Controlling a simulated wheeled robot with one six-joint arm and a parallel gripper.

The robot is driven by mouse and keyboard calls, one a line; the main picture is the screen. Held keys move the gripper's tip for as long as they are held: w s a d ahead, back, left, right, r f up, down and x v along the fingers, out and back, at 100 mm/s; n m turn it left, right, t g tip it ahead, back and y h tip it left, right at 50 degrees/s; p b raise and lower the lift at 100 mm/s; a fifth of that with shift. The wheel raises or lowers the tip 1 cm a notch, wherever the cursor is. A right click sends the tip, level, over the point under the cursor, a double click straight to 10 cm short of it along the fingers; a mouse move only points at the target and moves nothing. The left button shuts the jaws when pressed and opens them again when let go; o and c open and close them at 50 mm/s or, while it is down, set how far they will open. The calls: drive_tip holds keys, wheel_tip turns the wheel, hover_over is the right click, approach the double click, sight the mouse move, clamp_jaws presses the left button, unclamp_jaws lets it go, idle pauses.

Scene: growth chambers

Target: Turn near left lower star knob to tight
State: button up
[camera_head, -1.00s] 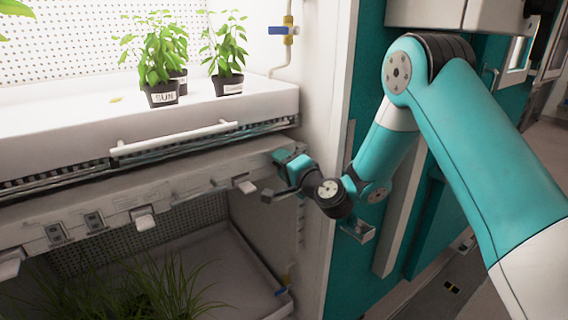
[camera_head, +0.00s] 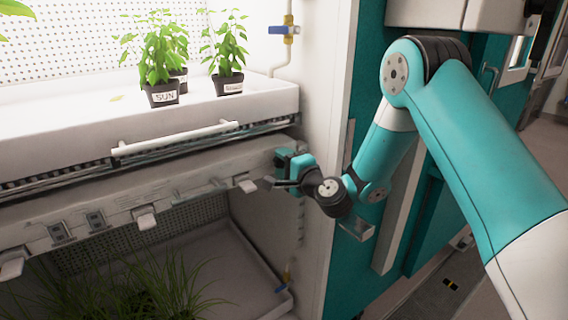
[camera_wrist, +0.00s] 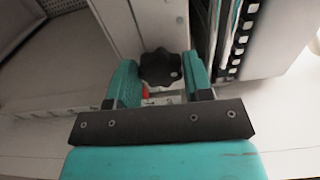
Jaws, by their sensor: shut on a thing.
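A dark star knob (camera_wrist: 160,68) sits between the two teal fingers of my gripper (camera_wrist: 162,82) in the wrist view. The fingers are shut on the knob's sides. A bit of red and a pale bracket show just below the knob, partly hidden. In the head view my gripper (camera_head: 284,172) is at the right end of the shelf's front beam, beside the chamber's white side wall. The knob cannot be made out there, hidden by the gripper.
Above is a white tray (camera_head: 60,110) with potted plants (camera_head: 165,92) and a white handle bar (camera_head: 175,138). Several pale tabs (camera_head: 145,217) stick out along the beam (camera_head: 120,195). Grass-like plants (camera_head: 150,285) stand in the lower chamber. A blue-handled valve (camera_head: 284,30) is on the wall.

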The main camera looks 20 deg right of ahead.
drive_tip(key=shift+d, duration=0.1)
drive_tip(key=o, duration=0.9)
drive_tip(key=shift+s+d+f+b, duration=0.2)
drive_tip(key=shift+s+b, duration=0.25)
drive_tip(key=shift+b, duration=0.5)
drive_tip(key=shift+r+b+v, duration=0.2)
drive_tip(key=shift+b+v, duration=8)
drive_tip(key=shift+b, duration=2)
drive_tip(key=shift+a, duration=0.1)
